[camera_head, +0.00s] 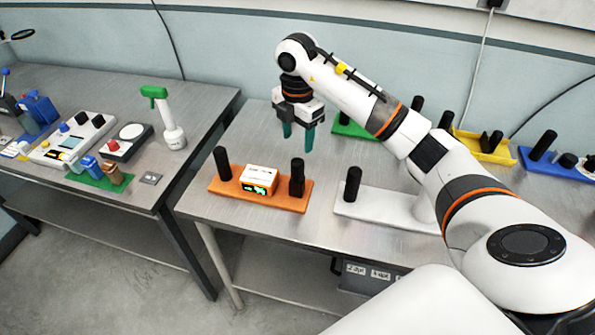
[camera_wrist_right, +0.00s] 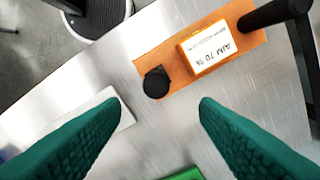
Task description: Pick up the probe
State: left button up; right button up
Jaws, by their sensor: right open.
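No item is plainly marked as the probe, so I cannot tell which one it is. An orange base (camera_head: 285,201) on the near table carries a black post (camera_head: 222,163) at its left, a white-and-orange box (camera_head: 260,176) with a lit green display, and a black holder or post (camera_head: 297,178) at its right. The orange base (camera_wrist_right: 152,60) also shows in the right wrist view, with the box (camera_wrist_right: 208,48) and a black round top (camera_wrist_right: 156,82). My right gripper (camera_head: 298,137) is open and empty, fingers downward, above the table behind the orange base. My left gripper is out of view.
A white base (camera_head: 378,206) with a black post (camera_head: 352,184) stands right of the orange one. Green (camera_head: 352,129), yellow (camera_head: 470,147) and blue (camera_head: 555,167) bases stand farther back. A left table (camera_head: 90,85) holds several devices. Bare tabletop lies behind the orange base.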

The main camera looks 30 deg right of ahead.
aim_at(297, 170)
notch_tip(297, 170, down, 6)
jog(key=shift+r+p, duration=0.1)
jog(key=shift+p, duration=0.7)
jog(key=shift+s+a+f+p, duration=0.1)
jog(key=shift+s+f+p, duration=0.05)
jog(key=shift+f+p, duration=0.2)
notch_tip(297, 170, down, 4)
jog(key=shift+s+a+r+p, duration=0.1)
jog(key=shift+s+r+p, duration=0.1)
jog(key=shift+p, duration=0.65)
jog(key=shift+f, duration=0.5)
jog(key=shift+w, duration=0.1)
jog(key=c, duration=1.2)
notch_tip(297, 170, up, 10)
jog(key=b, duration=0.3)
jog(key=shift+r, duration=0.1)
